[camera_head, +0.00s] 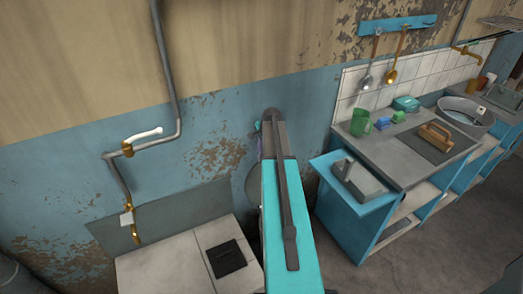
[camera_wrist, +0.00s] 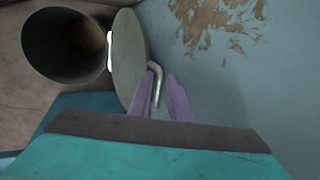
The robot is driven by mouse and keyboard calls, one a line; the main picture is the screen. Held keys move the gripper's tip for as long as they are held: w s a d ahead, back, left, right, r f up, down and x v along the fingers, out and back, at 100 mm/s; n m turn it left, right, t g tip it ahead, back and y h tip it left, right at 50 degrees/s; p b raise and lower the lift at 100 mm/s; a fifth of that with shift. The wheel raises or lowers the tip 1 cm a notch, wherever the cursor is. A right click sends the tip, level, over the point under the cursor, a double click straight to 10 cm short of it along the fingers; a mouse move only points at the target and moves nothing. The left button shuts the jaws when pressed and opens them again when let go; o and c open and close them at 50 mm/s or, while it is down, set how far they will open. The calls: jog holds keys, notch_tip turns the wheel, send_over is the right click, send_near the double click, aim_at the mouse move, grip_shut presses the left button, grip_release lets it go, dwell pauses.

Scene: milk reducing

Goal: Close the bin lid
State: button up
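The bin (camera_wrist: 62,45) is a dark round container at the upper left of the wrist view, with its mouth open. Its grey-green round lid (camera_wrist: 128,62) stands up on edge at the right of the mouth. A bent metal handle (camera_wrist: 157,88) sticks out from the lid's right face. My gripper (camera_wrist: 164,78) has two purple fingers, parted around the handle in this view, with a gap showing beside it. Whether they touch the handle is unclear. In the head view my arm hides most of the bin; a grey rounded part (camera_head: 252,186) shows beside it.
A worn blue wall (camera_wrist: 225,50) lies close behind the lid. In the head view a pale cabinet (camera_head: 165,268) is left of my arm, and a blue kitchen counter (camera_head: 345,215) is on the right. Brown floor shows beyond it.

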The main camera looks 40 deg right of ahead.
grip_shut()
jog(key=shift+a, duration=0.15)
dwell(0.4)
